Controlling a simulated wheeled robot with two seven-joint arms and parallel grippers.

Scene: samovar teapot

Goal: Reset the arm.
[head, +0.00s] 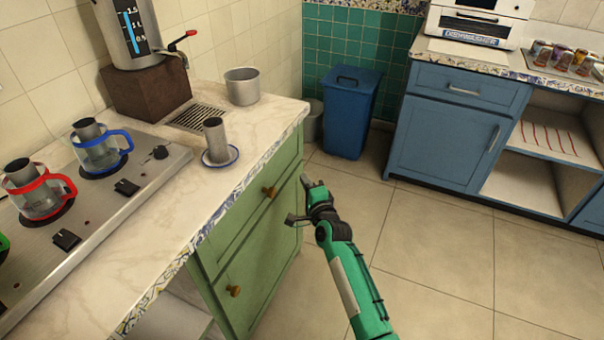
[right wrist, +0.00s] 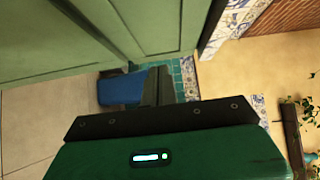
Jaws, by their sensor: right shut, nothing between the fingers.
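My right arm (head: 354,285), green with black joints, reaches up from the bottom of the head view. Its gripper (head: 300,198) is shut and empty, over the floor just right of the green cabinet (head: 255,225). No object is in it. In the right wrist view, the green housing of my arm fills the bottom, and the green cabinet (right wrist: 60,45) fills the upper left, close by. The fingertips are hard to make out there. My left gripper is not in view.
The marble counter (head: 250,140) holds a samovar (head: 125,35), a grey pot (head: 241,86), a metal cup (head: 214,141) on a saucer and a stove with glass teapots (head: 102,152). A blue bin (head: 348,115) stands behind. The floor (head: 450,250) at right is clear.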

